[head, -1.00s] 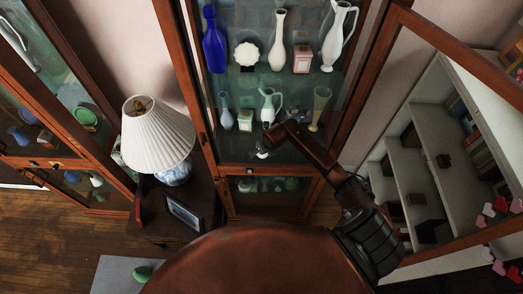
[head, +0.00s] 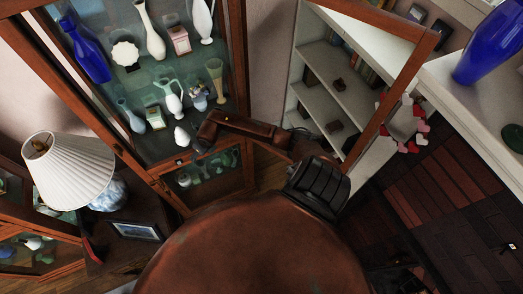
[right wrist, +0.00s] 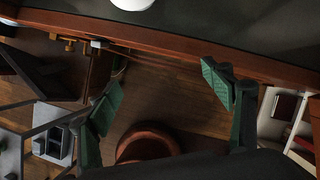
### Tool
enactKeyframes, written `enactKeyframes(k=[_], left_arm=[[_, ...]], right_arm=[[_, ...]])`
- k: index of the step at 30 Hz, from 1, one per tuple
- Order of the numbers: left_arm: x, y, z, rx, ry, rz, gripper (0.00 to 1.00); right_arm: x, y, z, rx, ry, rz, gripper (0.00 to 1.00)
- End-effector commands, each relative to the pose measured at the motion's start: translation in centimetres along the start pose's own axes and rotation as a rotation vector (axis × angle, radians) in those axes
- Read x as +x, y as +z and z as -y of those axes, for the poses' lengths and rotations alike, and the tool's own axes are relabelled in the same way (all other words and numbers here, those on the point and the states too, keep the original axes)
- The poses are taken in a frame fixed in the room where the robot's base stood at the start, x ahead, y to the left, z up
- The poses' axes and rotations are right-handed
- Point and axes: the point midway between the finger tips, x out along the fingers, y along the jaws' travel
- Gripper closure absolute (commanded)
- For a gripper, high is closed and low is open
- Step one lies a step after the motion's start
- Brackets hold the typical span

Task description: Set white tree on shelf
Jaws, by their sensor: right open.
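A small white, smooth, rounded object (head: 181,137), likely the white tree, stands on the lowest shelf of the open cabinet, near its front edge. Its base also shows at the top of the right wrist view (right wrist: 132,4), on the dark shelf (right wrist: 230,22) behind the wooden front rail. My right gripper (right wrist: 162,93) is open and empty, outside the rail and apart from the white object. In the head view, my right arm reaches to the cabinet front, and the gripper is small and dark just right of the object. My left gripper is not in view.
A blue-green vase (head: 131,116), a pink-and-white box (head: 179,40) and a blue bottle (head: 86,52) stand on the cabinet shelves. The open door frame (head: 385,95) is on the right. A white lamp (head: 66,172) stands left.

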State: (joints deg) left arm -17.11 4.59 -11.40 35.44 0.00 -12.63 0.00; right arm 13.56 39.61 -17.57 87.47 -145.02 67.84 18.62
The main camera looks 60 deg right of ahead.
Motion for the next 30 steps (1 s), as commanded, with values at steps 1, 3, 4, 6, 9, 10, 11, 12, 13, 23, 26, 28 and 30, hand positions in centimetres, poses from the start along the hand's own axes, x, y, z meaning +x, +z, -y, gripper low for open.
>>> enactKeyframes(k=[1,3,4,6,9,10,11,12,13,23,26,28,30], left_arm=[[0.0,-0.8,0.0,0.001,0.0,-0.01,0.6],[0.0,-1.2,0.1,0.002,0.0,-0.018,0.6],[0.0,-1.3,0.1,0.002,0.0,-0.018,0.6],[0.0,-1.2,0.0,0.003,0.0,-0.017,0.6],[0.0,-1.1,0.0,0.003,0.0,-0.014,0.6],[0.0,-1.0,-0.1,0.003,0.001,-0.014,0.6],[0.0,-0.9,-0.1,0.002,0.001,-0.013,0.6],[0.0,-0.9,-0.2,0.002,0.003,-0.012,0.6],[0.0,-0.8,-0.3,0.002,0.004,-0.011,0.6],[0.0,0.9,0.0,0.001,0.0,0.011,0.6],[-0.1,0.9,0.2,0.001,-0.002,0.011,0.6],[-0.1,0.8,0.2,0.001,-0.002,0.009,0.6],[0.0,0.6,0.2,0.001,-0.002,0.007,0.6]], right_arm=[[0.1,0.2,-0.2,-0.002,0.002,0.0,0.26],[0.2,0.1,-0.5,-0.001,0.009,-0.001,0.26],[0.3,0.0,-0.8,0.003,0.018,-0.004,0.26],[0.6,-0.8,-2.0,0.026,0.061,-0.014,0.26],[1.4,-2.7,-5.4,0.109,0.189,-0.04,0.26],[1.7,-3.3,-6.8,0.151,0.245,-0.049,0.26],[2.0,-4.0,-8.1,0.203,0.305,-0.057,0.26],[2.2,-4.6,-9.9,0.287,0.389,-0.065,0.26],[2.4,-5.0,-11.1,0.358,0.451,-0.069,0.26],[8.1,-8.0,-8.7,1.358,0.764,-0.007,0.26],[12.0,-12.7,-4.2,1.706,0.702,0.024,0.26],[14.8,-17.9,-1.0,1.948,0.61,0.043,0.26],[17.1,-23.8,1.5,2.154,0.497,0.055,0.26]])
